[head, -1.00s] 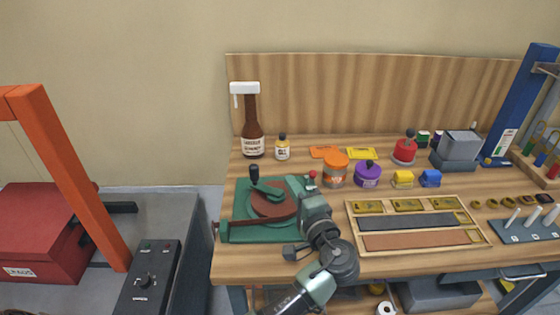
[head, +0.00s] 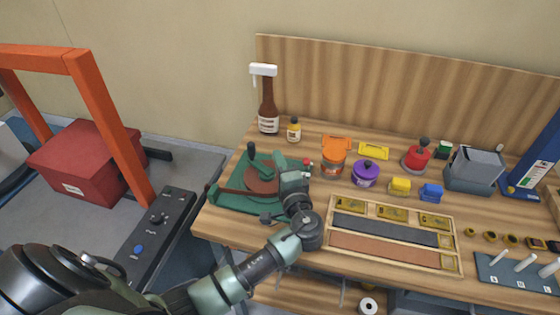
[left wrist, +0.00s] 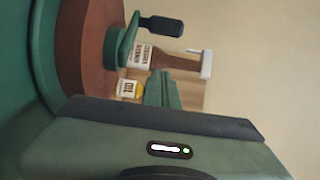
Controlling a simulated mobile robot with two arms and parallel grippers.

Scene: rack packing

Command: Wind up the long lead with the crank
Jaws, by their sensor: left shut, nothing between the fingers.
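The winder has a green base (head: 230,203) and a red-brown drum (head: 258,178) at the bench's left end. Its green crank arm carries an upright black knob (head: 251,149); the knob also shows in the left wrist view (left wrist: 163,26). A red-brown strip, perhaps the lead, runs left from the drum; whether it is the lead is unclear. My left gripper (head: 284,163) is shut and empty, beside the drum on its right, apart from the knob. The hand partly hides the base's right side. My right gripper is not in view.
An orange jar (head: 333,160), a purple pot (head: 366,174) and a wooden tray (head: 334,212) lie to the right. An orange frame (head: 110,130) and red box (head: 80,160) stand left.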

